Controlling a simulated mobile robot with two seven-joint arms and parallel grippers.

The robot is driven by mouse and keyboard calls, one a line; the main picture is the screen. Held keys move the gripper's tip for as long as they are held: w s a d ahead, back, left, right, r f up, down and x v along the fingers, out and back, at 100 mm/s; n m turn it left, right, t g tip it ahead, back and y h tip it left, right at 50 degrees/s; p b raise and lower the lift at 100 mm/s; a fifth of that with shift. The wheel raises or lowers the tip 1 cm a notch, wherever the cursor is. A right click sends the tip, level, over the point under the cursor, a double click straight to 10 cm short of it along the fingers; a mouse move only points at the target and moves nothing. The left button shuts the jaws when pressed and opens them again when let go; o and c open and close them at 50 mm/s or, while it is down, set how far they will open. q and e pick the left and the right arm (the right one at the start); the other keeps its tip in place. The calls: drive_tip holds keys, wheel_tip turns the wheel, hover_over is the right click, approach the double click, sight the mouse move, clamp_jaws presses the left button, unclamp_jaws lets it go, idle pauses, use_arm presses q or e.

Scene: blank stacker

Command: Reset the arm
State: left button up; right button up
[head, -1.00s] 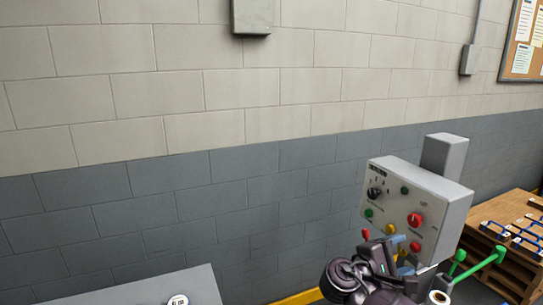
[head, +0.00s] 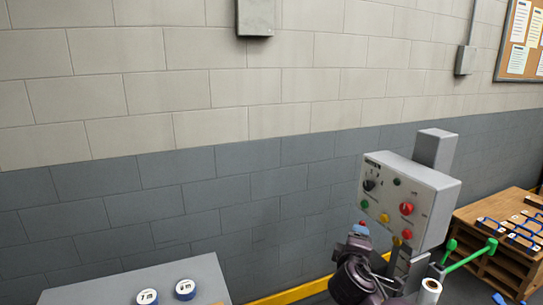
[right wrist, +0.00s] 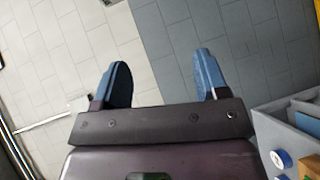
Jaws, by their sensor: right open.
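My right arm (head: 355,275) rises at the bottom of the head view, in front of the grey control box. In the right wrist view my right gripper (right wrist: 163,75) shows two blue fingers spread wide with nothing between them. Beyond the fingers there is only the two-tone block wall. My left gripper is in neither view.
A grey control box (head: 410,205) with coloured knobs and buttons stands at right, green handles (head: 470,256) beside it. A grey table (head: 90,292) at lower left bears round white-and-blue pieces (head: 185,289). A wooden rack (head: 490,265) stands at far right.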

drive_tip(key=s+a+f+m+y, duration=0.2)
drive_tip(key=s+f+m+y, duration=0.3)
drive_tip(key=s+f+y, duration=0.4)
drive_tip(key=s+d+f+m+g+h, duration=0.1)
drive_tip(key=s+d+f+m, duration=0.2)
drive_tip(key=s+f, duration=0.5)
drive_tip(key=s+d+f+m+g+h+b, duration=0.1)
drive_tip(key=s+d+f, duration=0.5)
drive_tip(key=s, duration=0.9)
wheel_tip(320, 180, down, 3)
drive_tip(key=shift+s+f+m+g+h, duration=0.25)
drive_tip(key=shift+m+g+h, duration=0.45)
drive_tip(key=shift+m, duration=0.5)
